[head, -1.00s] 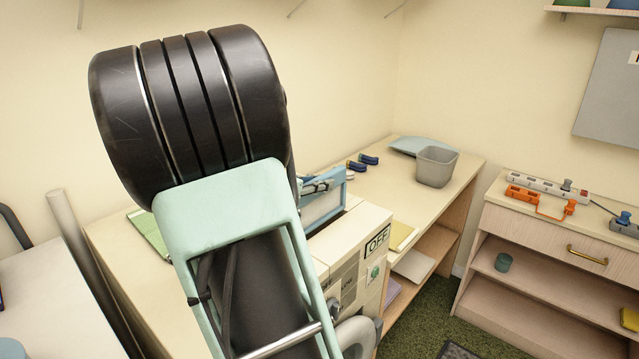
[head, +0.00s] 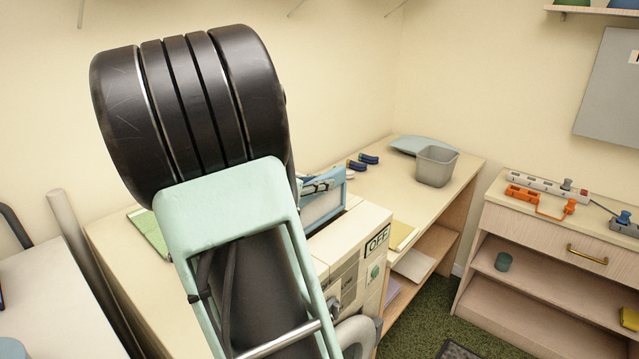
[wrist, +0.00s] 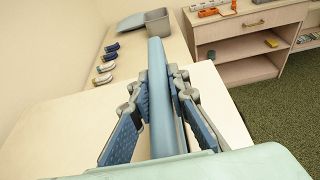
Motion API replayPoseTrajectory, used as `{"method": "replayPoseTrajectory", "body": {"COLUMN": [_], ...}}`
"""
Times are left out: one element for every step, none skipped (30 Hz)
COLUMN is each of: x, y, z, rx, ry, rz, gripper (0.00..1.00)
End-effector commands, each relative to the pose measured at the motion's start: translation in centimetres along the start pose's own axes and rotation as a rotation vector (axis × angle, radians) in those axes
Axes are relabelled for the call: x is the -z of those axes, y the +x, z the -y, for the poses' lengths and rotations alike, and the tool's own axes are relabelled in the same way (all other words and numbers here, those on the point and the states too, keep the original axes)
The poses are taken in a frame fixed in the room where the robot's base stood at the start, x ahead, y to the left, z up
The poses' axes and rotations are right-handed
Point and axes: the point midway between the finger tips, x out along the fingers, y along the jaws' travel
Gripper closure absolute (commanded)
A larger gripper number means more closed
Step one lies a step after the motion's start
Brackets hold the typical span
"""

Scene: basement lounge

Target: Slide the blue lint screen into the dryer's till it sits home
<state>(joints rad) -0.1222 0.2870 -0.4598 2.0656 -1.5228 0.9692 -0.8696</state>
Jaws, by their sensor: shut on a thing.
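The blue lint screen (head: 338,196) stands upright above the cream dryer (head: 366,240), a pale panel showing inside its blue frame. In the wrist view the screen (wrist: 158,62) is seen along its edge. My gripper (wrist: 160,82) is shut on it, one finger pad on each side. In the head view my gripper (head: 318,184) shows only in part beside the frame; my arm covers the rest. The screen's lower edge seems close to the dryer top, but I cannot tell whether it is in a slot. No slot opening is visible.
The dryer stands at a wooden bench (head: 392,180) carrying a grey bin (head: 436,166), blue-and-dark clips (head: 368,159) and a green-covered item (head: 150,232) at left. A low cabinet (head: 548,225) with a power strip (head: 535,184) stands at right. Green carpet (head: 490,335) lies between.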

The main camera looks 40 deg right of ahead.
Motion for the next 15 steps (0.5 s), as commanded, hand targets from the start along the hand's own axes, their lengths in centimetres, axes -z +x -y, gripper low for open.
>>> {"method": "replayPoseTrajectory", "body": {"x": [0.2, 0.3, 0.4, 0.4, 0.5, 0.6, 0.7, 0.8, 0.8, 0.9, 1.0, 1.1, 1.1, 1.2, 1.3], "y": [0.1, 0.1, 0.1, 0.1, 0.2, 0.2, 0.2, 0.2, 0.3, 0.3, 0.3, 0.4, 0.4, 0.4, 0.4], "z": [0.0, 0.0, 0.0, 0.0, 0.0, 0.0, 0.0, 0.0, 0.0, 0.0, 0.0, 0.0, 0.0, 0.0, 0.0], "rx": [0.000, 0.000, 0.000, 0.000, 0.000, 0.000, 0.000, 0.000, 0.000, 0.000, 0.000, 0.000, 0.000, 0.000, 0.000], "ry": [0.000, 0.000, 0.000, 0.000, 0.000, -0.001, -0.001, -0.001, -0.001, -0.001, -0.001, -0.001, -0.001, -0.001, -0.001], "rz": [0.000, 0.000, 0.000, 0.000, 0.000, 0.000, 0.000, 0.000, 0.000, 0.000, 0.000, 0.000, 0.000, 0.000, 0.000], "gripper": [1.00, 1.00, 1.00, 1.00, 1.00, 1.00, 1.00, 1.00, 1.00, 1.00, 1.00, 1.00, 1.00, 1.00, 1.00]}}
